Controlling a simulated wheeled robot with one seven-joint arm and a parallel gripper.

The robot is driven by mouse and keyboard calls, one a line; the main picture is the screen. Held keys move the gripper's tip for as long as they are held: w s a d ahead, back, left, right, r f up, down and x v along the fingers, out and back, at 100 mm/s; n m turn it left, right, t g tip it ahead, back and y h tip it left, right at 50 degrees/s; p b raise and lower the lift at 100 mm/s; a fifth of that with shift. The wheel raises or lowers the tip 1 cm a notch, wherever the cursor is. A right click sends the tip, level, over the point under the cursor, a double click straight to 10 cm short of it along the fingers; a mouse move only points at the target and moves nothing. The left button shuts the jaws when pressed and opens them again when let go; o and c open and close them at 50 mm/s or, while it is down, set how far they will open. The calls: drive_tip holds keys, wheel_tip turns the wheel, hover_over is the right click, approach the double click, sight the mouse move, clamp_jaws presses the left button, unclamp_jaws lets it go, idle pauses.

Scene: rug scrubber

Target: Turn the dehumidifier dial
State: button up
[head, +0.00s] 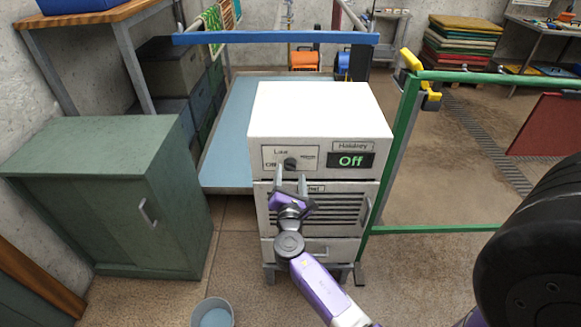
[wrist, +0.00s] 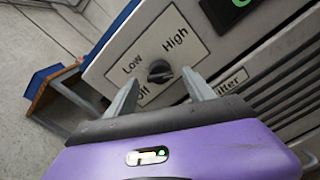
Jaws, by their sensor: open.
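The dehumidifier (head: 322,111) is a white box on a stand, with a vented front and a display (head: 351,160) reading "Off". Its black dial (head: 290,164) sits on a label plate at the upper left of the front. In the wrist view the dial (wrist: 159,71) has "Low", "High" and "Off" printed around it. My gripper (head: 290,184) is open just in front of the panel. In the wrist view its two fingers (wrist: 163,90) point at the plate, with the dial slightly beyond and between the tips. I cannot tell whether a finger touches the dial.
A green cabinet (head: 110,190) stands to the left. A green rail frame (head: 400,150) stands close on the right of the dehumidifier. A blue bar (head: 275,38) crosses behind it. Open floor (head: 440,265) lies to the right, and a bucket (head: 212,313) stands at the bottom left.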

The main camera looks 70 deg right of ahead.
sight(291, 170)
drive_tip(key=shift+x, duration=1.75)
clamp_jaws()
